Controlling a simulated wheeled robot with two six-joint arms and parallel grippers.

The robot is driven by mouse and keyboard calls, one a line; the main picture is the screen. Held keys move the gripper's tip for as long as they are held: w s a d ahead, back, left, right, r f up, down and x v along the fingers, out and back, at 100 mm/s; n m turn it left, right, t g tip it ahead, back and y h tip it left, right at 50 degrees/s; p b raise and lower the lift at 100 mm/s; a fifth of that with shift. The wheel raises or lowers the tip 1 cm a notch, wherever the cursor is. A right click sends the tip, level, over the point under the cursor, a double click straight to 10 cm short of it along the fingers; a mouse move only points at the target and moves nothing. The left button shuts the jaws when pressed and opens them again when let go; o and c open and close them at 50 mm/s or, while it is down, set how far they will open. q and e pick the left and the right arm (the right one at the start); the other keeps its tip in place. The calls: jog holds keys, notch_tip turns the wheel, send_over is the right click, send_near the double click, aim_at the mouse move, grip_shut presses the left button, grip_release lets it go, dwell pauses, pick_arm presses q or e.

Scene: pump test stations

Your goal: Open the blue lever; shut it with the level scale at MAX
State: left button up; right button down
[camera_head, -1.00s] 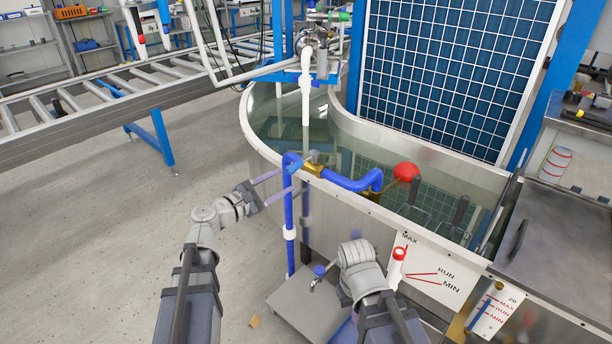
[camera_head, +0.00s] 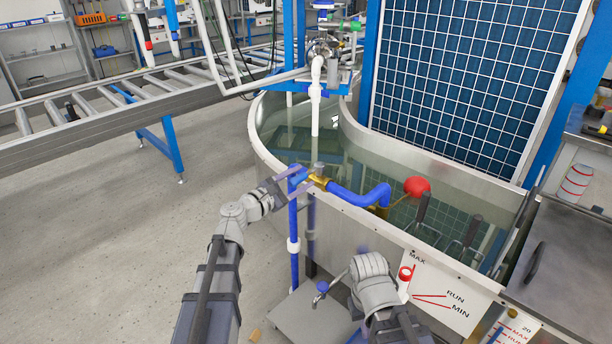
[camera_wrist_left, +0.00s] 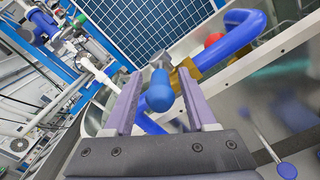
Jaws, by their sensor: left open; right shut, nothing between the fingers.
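The blue lever (camera_head: 299,177) sits on a brass valve (camera_head: 318,182) at the tank rim, where a blue pipe enters. My left gripper (camera_head: 281,184) is open at it. In the left wrist view the lever's rounded blue end (camera_wrist_left: 159,92) lies between the two purple fingers, with gaps visible beside it. The white level scale (camera_head: 440,290) on the tank front reads MAX, RUN and MIN. Its red-topped indicator (camera_head: 405,273) stands just below the MAX label, above the RUN line. My right gripper (camera_head: 367,268) is low in front of the tank, its fingers hidden by the wrist.
A red float ball (camera_head: 417,187) is inside the water-filled metal tank (camera_head: 370,220). A small blue-handled tap (camera_head: 321,287) is beside my right wrist. A second scale (camera_head: 512,330) is at lower right. A roller conveyor (camera_head: 130,95) stands behind left; the floor at left is clear.

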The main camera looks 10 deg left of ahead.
pick_arm(q)
jog(key=shift+x, duration=1.25)
jog(key=shift+c, duration=0.4)
grip_shut()
